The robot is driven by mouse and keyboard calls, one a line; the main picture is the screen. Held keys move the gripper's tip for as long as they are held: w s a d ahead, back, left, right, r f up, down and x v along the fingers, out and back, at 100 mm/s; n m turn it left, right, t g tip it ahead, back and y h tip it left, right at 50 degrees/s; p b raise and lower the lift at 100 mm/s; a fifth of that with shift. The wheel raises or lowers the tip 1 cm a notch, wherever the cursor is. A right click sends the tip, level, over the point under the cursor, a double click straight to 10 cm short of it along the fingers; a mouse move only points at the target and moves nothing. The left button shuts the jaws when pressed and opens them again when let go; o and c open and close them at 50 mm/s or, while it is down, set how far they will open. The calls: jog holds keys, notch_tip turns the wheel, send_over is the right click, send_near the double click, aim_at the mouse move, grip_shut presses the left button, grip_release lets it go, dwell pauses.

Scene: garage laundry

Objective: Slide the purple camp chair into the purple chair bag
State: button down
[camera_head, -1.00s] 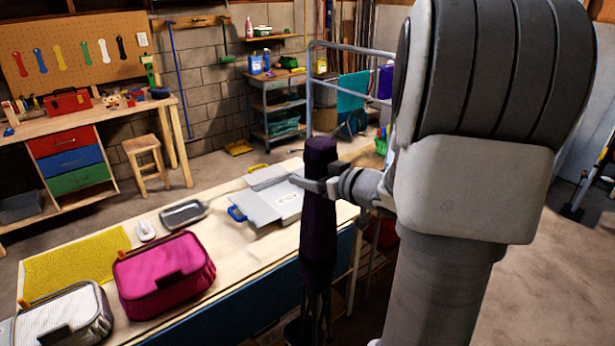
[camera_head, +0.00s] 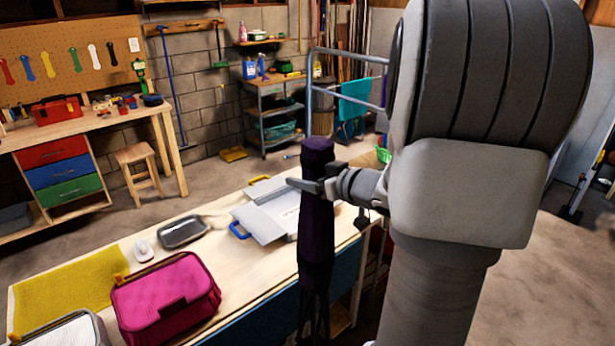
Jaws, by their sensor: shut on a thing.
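The purple camp chair (camera_head: 317,235) is a long, dark purple folded bundle. It hangs upright in front of the table's right end, with its thin legs downward. My gripper (camera_head: 308,186) is shut on it near its top. The lower end of the chair is dark and hard to make out against the table's blue side. I cannot make out a purple chair bag in this view.
A workbench (camera_head: 120,125) and stool (camera_head: 143,173) stand behind.

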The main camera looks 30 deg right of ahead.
jog(key=shift+f+b, duration=1.25)
jog(key=shift+b, duration=0.1)
jog(key=shift+f, duration=0.5)
jog(key=shift+f+b, duration=0.2)
jog(key=shift+b, duration=0.15)
dwell(0.4)
jog(key=shift+f+b, duration=0.45)
jog(key=shift+f, duration=0.4)
jog(key=shift+f+b, duration=0.95)
jog(key=shift+f, duration=0.25)
dwell(0.5)
